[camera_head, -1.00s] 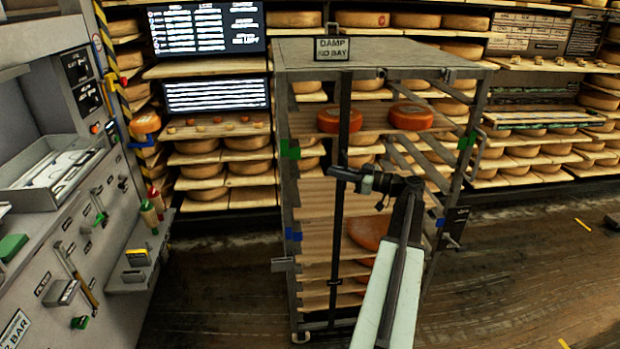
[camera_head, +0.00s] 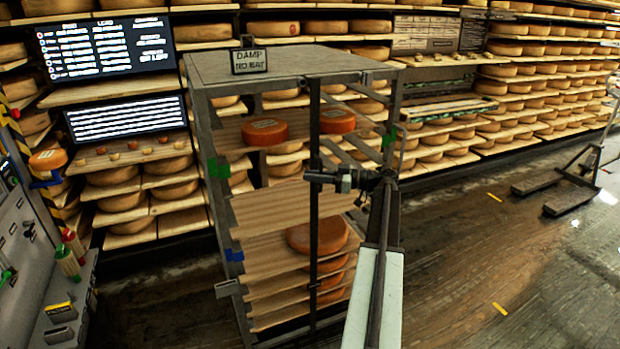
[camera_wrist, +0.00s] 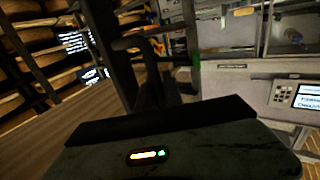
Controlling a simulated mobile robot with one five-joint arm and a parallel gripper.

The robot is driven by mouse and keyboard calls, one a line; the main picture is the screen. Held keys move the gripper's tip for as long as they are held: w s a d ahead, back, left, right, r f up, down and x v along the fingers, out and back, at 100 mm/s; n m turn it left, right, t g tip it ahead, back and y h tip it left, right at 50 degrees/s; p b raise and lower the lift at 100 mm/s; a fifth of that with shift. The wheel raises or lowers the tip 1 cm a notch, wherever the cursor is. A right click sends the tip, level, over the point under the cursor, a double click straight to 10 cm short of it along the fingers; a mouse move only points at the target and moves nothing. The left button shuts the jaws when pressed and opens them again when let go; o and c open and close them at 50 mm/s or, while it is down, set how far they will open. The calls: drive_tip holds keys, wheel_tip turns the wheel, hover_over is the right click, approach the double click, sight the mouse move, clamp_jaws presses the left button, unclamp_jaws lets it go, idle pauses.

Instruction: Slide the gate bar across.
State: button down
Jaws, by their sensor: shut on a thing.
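The gate bar (camera_head: 314,240) is a thin dark upright bar across the open front of the grey rack (camera_head: 290,62). It stands right of the front's middle, between the two orange wheels on the upper shelf. My gripper (camera_head: 318,178) reaches in from the right and is shut on the bar at about mid-height. In the wrist view a dark upright (camera_wrist: 112,50), probably the bar, rises ahead of my gripper; the grip itself is dark and hard to make out.
Orange wheels (camera_head: 265,132) sit on the rack's upper shelf, and another (camera_head: 318,234) lies lower. A sign (camera_head: 249,61) stands on the rack top. Green (camera_head: 219,169) and blue (camera_head: 234,255) markers sit on the left post. Open floor (camera_head: 480,270) lies to the right.

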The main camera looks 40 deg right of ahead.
drive_tip(key=shift+w+d+r, duration=0.15)
drive_tip(key=shift+d+r, duration=0.05)
drive_tip(key=c, duration=1.8)
unclamp_jaws()
drive_tip(key=shift+o, duration=0.2)
drive_tip(key=shift+w+f, duration=0.1)
drive_tip(key=v, duration=0.8)
drive_tip(key=shift+w, duration=0.1)
